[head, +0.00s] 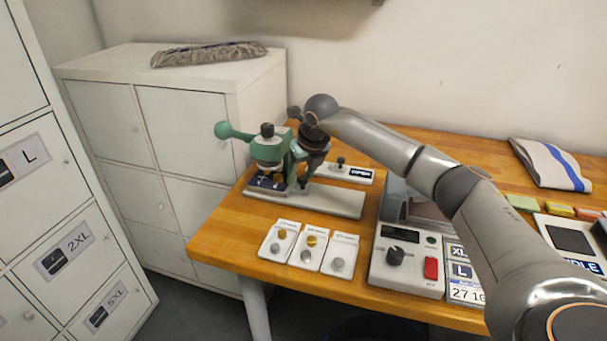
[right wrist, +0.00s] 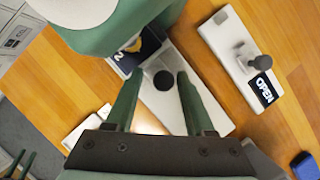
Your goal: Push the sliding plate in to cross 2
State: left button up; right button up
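The green press (head: 268,152) stands on a pale base (head: 335,200) at the table's left end. Under its head lies a dark blue plate (head: 266,183); in the right wrist view this plate (right wrist: 122,60) carries a white "2", partly hidden by the press. A round black knob (right wrist: 163,80) sits over the pale base beside the press. My right gripper (head: 304,182) is beside the press, fingers pointing down. In the right wrist view its fingers (right wrist: 157,84) are apart, one on each side of the knob; I cannot tell whether they touch it.
A plate with a small knob and an "OPEN" sign (head: 362,173) lies behind the base. Three white cards with discs (head: 308,251) lie in front. A control box with a red button (head: 431,268) stands to the right. Cabinets (head: 190,130) stand left.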

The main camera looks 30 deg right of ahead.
jog(key=shift+o, duration=0.4)
jog(key=shift+s, duration=0.1)
jog(key=v, duration=1.2)
jog(key=shift+r+b, duration=0.3)
jog(key=shift+s+f, duration=0.1)
jog(key=shift+s, duration=0.05)
